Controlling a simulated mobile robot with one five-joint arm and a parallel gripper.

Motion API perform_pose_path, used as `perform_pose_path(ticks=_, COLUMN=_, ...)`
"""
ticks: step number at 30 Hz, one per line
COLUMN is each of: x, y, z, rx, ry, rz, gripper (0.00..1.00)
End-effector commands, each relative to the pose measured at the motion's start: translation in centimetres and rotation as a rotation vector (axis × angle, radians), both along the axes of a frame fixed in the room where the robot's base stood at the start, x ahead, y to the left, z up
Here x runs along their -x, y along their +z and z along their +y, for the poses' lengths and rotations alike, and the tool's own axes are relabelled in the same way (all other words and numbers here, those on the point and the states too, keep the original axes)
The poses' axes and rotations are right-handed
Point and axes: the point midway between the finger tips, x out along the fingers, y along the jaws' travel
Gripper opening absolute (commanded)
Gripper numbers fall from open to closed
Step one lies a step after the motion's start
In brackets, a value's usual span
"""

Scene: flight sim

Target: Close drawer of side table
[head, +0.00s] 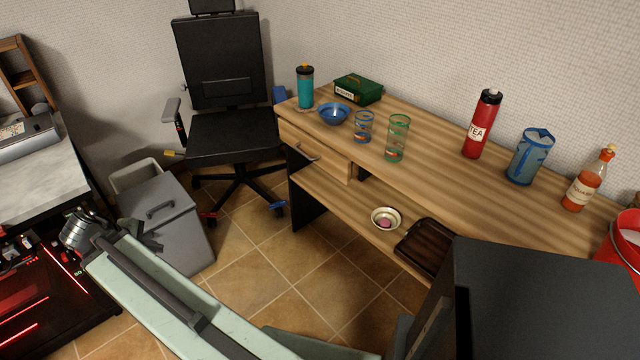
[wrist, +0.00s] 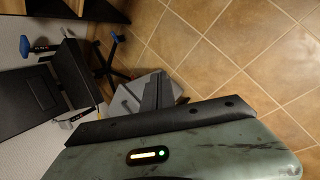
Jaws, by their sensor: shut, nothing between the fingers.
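The side table is a long wooden table (head: 440,150) along the wall in the head view. Its drawer (head: 315,150) is at the table's left end, under the top, with a small metal handle on its front. The drawer front appears to stand out slightly from the table; how far is hard to tell. My gripper (wrist: 157,92) shows in the wrist view with its dark fingers together and empty. It is away from the drawer, on the side of the grey bin. The drawer is not clearly visible in the wrist view.
A grey bin (head: 168,220) and a black office chair (head: 225,90) stand left of the table. Cups, a bowl (head: 334,114) and bottles stand on the tabletop. A small bowl (head: 386,218) and dark tray (head: 427,247) lie on the lower shelf. Tiled floor (head: 265,270) is clear before the table.

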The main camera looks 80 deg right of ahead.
Motion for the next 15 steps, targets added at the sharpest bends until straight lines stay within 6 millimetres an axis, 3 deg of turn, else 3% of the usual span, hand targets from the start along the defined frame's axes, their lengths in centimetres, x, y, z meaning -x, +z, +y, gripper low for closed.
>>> perform_pose_path(ticks=1, x=2.9, y=-4.2, z=-6.7, rx=0.12, ry=0.033, rz=0.095, gripper=0.0)
perform_pose_path(ticks=3, x=7.5, y=-4.6, z=-14.8, rx=0.278, ry=0.097, rz=0.283, gripper=0.0)
perform_pose_path(ticks=6, x=14.7, y=-3.9, z=-23.5, rx=0.431, ry=0.164, rz=0.605, gripper=0.0)
perform_pose_path(ticks=10, x=22.4, y=-2.0, z=-29.8, rx=0.498, ry=0.21, rz=0.992, gripper=0.0)
perform_pose_path(ticks=12, x=25.1, y=-1.0, z=-31.5, rx=0.498, ry=0.223, rz=1.144, gripper=0.0)
perform_pose_path(ticks=15, x=27.2, y=0.3, z=-32.6, rx=0.487, ry=0.232, rz=1.274, gripper=0.0)
